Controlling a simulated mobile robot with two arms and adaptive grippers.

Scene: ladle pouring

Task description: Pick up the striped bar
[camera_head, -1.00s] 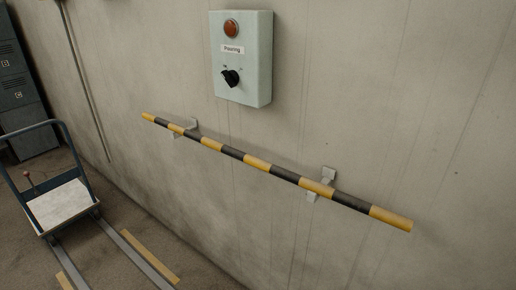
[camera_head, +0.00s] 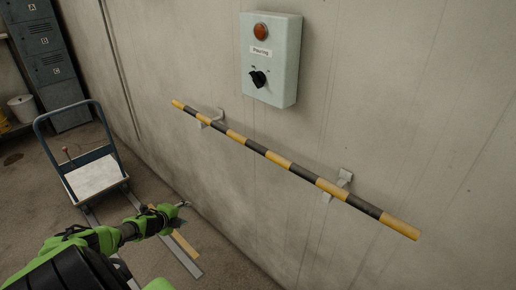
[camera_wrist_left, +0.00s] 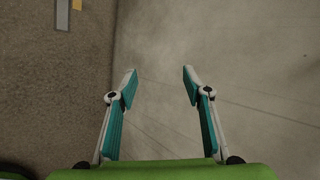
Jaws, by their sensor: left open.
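The striped bar (camera_head: 278,160) is yellow and black. It rests on two wall brackets (camera_head: 344,180) and slopes down to the right in the head view. My left gripper (camera_head: 184,206) is below and left of the bar, well apart from it, near the foot of the wall. In the left wrist view my left gripper (camera_wrist_left: 158,80) is open with nothing between its fingers, facing bare wall and floor. The bar does not show in the left wrist view. My right gripper is not in view.
A grey control box (camera_head: 271,58) with a red lamp and black knob is on the wall above the bar.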

